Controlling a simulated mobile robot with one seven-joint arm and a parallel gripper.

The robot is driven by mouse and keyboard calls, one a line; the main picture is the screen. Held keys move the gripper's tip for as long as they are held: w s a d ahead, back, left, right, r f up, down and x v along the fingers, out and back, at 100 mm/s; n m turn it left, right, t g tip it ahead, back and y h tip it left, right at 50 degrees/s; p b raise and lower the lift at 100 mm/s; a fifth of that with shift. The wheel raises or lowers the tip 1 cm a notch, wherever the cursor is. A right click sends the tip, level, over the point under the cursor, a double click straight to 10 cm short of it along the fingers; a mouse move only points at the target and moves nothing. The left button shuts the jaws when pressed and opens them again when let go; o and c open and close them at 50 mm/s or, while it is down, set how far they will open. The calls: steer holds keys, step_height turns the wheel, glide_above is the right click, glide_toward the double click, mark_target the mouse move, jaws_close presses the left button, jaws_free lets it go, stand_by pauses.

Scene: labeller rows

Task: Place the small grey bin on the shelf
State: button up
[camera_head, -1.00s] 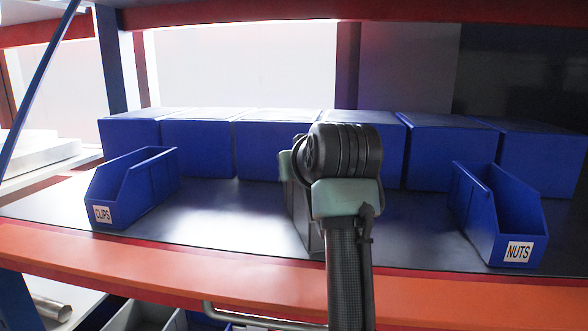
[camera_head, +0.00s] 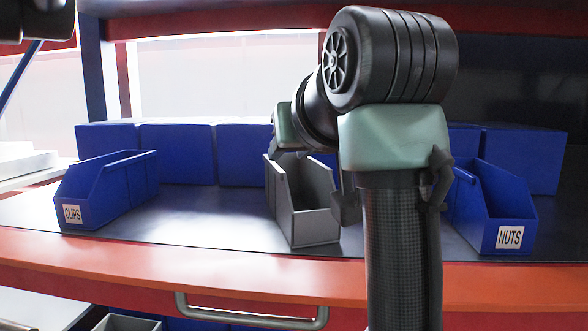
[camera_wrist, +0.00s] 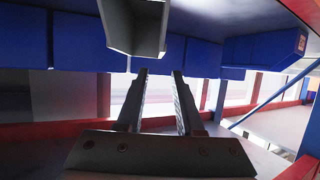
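The small grey bin (camera_head: 315,228) stands upright on the dark shelf top (camera_head: 220,220), between the blue CLIPS bin (camera_head: 110,190) and the blue NUTS bin (camera_head: 492,210). My arm hides part of its right side in the head view. My gripper (camera_wrist: 160,72) shows in the wrist view with its two fingers apart and nothing between them. The grey bin shows at the top of that upside-down view (camera_wrist: 150,28), clear of the fingers. I cannot make out the fingers in the head view.
A row of blue boxes (camera_head: 177,153) stands behind the bins. An orange front beam (camera_head: 130,262) edges the shelf, with a metal handle (camera_head: 250,317) below it. Bare shelf lies between the CLIPS bin and the grey bin.

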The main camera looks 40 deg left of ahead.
steer(key=shift+v, duration=0.8)
steer(key=w+d+r+m+t+h, duration=0.1)
steer(key=d+r+m+t, duration=0.15)
steer(key=d+t, duration=0.45)
steer(key=w+d+r+m+t+h, duration=0.15)
steer(key=d+m+t, duration=0.3)
steer(key=d, duration=0.45)
steer(key=s+d+r+m+t+h, duration=0.3)
steer(key=s+d+t+h, duration=0.5)
steer(key=s+d, duration=0.3)
steer(key=shift+d+m+h, duration=0.4)
steer(key=shift+d+h, duration=0.05)
steer(key=shift+d, duration=0.1)
